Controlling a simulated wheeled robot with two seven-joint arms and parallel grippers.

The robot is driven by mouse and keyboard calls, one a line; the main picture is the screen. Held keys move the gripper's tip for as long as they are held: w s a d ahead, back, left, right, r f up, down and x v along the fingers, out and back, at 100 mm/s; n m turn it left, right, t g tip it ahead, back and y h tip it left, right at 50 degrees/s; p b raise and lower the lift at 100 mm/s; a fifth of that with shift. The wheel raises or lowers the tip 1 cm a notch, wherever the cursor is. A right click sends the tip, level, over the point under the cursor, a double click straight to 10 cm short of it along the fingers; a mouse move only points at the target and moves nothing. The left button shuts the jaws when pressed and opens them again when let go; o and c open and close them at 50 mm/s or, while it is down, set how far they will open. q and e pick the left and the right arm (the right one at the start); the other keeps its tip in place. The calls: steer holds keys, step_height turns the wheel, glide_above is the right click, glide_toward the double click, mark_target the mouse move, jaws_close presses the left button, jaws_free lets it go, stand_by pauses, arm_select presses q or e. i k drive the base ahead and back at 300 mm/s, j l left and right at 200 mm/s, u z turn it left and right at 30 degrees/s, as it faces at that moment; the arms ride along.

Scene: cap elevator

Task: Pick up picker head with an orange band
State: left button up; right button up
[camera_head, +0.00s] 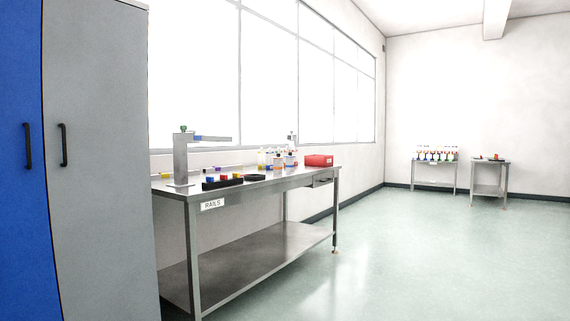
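No picker head with an orange band can be made out for certain at this distance. On the long metal bench labelled RAILS (260,187), small bottle-like items (279,160) with orange and blue parts stand near the back right. Small coloured pieces sit at a black tray (222,183) near the bench's front left. A row of small items with coloured parts (436,154) stands on a far table (435,183); they are too small to tell apart. Neither of my grippers is in view.
A blue and grey cabinet (98,150) stands close on the left. A grey metal stand with an arm (181,158) and a red box (319,160) are on the bench. A second small table (490,180) stands at the back right. The green floor (420,260) is clear.

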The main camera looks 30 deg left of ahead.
mark_target(277, 162)
steer(key=i+u, duration=0.1)
steer(key=i, duration=1.45)
steer(key=i+l+u, duration=0.15)
steer(key=i, duration=1.45)
steer(key=i+u, duration=0.2)
steer(key=i, duration=0.4)
steer(key=i+u, duration=0.2)
steer(key=i, duration=0.4)
steer(key=i+l+u, duration=0.15)
steer(key=i, duration=0.45)
steer(key=i+l, duration=0.05)
